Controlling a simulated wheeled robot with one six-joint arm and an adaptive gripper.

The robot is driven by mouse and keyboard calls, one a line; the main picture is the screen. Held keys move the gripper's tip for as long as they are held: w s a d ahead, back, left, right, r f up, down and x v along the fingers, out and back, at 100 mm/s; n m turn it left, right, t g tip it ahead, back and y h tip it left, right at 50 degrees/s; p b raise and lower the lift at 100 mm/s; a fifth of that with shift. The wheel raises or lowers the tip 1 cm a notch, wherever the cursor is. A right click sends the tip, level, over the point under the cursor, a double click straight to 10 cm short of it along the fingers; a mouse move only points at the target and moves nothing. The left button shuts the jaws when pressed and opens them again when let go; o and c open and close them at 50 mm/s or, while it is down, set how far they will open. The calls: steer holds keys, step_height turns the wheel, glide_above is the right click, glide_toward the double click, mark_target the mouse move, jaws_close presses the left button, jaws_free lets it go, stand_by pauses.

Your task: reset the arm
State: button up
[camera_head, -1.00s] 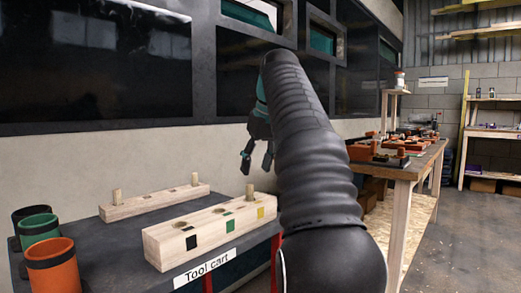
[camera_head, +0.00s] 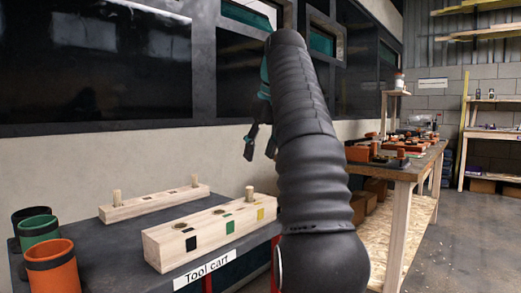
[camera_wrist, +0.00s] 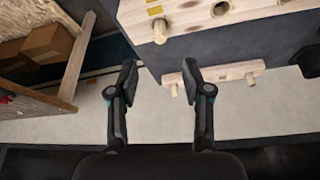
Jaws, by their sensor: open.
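A long wooden block (camera_head: 205,234) with a peg and coloured squares and a thinner block (camera_head: 150,203) lie on the cart. Black, green and orange cups (camera_head: 52,268) stand at its left. A workbench (camera_head: 400,172) with orange items stands at right. Floor is clear at far right.

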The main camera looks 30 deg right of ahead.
steer(key=s+a+f+m+p, duration=0.1)
steer(key=s+a+f+p, duration=0.1)
steer(key=s+a+f, duration=0.3)
steer(key=s+a+f+p, duration=0.2)
steer(key=s+a+p, duration=0.1)
steer(key=a, duration=0.3)
steer(key=s+a+f+p, duration=0.1)
steer(key=s+a+f, duration=0.2)
steer(key=s+f, duration=0.4)
steer(key=s+a+f+t+p, duration=0.1)
steer(key=s+a+f+p, duration=0.1)
steer(key=s+f, duration=0.6)
step_height(320, 180, down, 6)
steer(key=shift+s+a+f, duration=0.1)
steer(key=shift+s+a, duration=0.15)
steer(key=shift+a, duration=0.25)
